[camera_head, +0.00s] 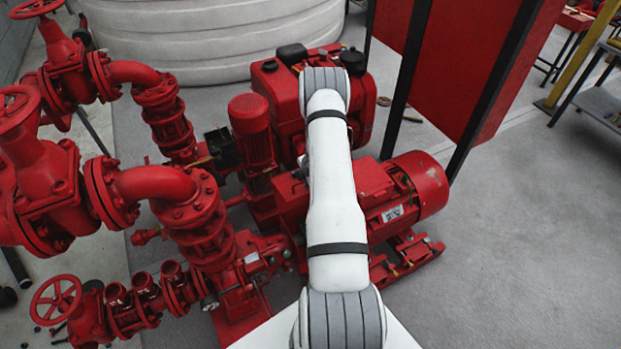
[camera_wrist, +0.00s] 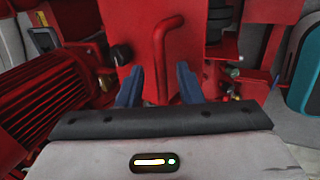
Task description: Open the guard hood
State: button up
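In the wrist view a red bent bar handle (camera_wrist: 165,48) stands on a flat red panel (camera_wrist: 133,28), which looks like the guard hood. My gripper (camera_wrist: 160,68) has two blue fingers, set apart, one on each side of the lower part of the handle. Gaps show between the handle and both fingers, and nothing is gripped. I cannot tell how deep the handle sits between the fingertips. In the head view my white arm covers the middle of the pumpset, so the gripper, the handle and most of the hood are hidden there.
A red motor (camera_head: 415,185) lies right of my arm, and a red engine block (camera_head: 367,97) stands behind it. Red pipes and valves (camera_head: 165,190) crowd the left. A red upright panel (camera_head: 455,60) on black posts stands behind right. The grey floor (camera_head: 530,230) at right is clear.

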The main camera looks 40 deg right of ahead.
jog(key=shift+r, duration=0.2)
jog(key=v, duration=0.7)
jog(key=shift+r, duration=0.15)
jog(key=shift+s, duration=0.1)
